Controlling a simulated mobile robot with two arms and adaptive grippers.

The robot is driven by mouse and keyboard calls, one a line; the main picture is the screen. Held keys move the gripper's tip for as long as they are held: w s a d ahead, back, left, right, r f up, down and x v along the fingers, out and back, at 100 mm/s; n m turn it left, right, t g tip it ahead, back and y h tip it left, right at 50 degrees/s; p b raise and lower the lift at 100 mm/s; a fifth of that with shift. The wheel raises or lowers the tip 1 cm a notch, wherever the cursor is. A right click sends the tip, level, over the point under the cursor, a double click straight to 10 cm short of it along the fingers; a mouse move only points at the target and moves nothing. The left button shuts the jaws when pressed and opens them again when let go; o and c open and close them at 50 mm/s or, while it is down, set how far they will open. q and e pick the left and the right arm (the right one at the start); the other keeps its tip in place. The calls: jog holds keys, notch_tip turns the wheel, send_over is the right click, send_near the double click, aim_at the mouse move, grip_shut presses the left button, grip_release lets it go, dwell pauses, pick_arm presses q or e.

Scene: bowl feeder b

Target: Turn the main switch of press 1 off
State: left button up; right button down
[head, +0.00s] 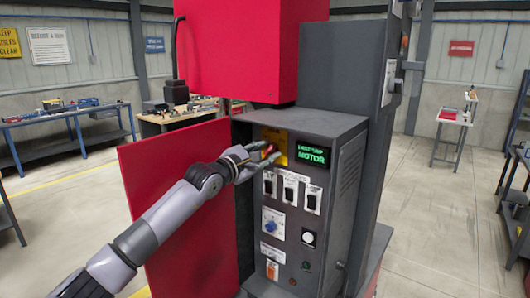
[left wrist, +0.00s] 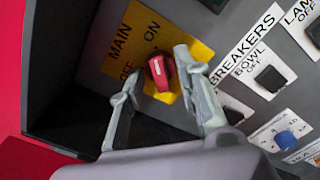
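The main switch is a red rotary knob (left wrist: 160,70) on a yellow plate (left wrist: 140,30) marked MAIN, ON and OFF. A small pale mark shows on the knob, but I cannot tell surely which position it points to. In the head view the knob (head: 270,149) sits at the top left of the grey control panel of press 1 (head: 335,125). My left gripper (head: 262,157) is open at the knob. In the left wrist view its fingers (left wrist: 158,82) stand apart on either side of the knob; contact is not clear. My right gripper is out of view.
A red door (head: 180,190) stands open left of the panel, close to my left arm. Breaker switches (head: 290,190), a blue knob (head: 272,222) and a green-lettered display (head: 313,154) are near the main switch. Open floor (head: 435,220) lies to the right.

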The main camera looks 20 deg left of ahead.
pick_arm(q)
grip_shut()
dwell(0.4)
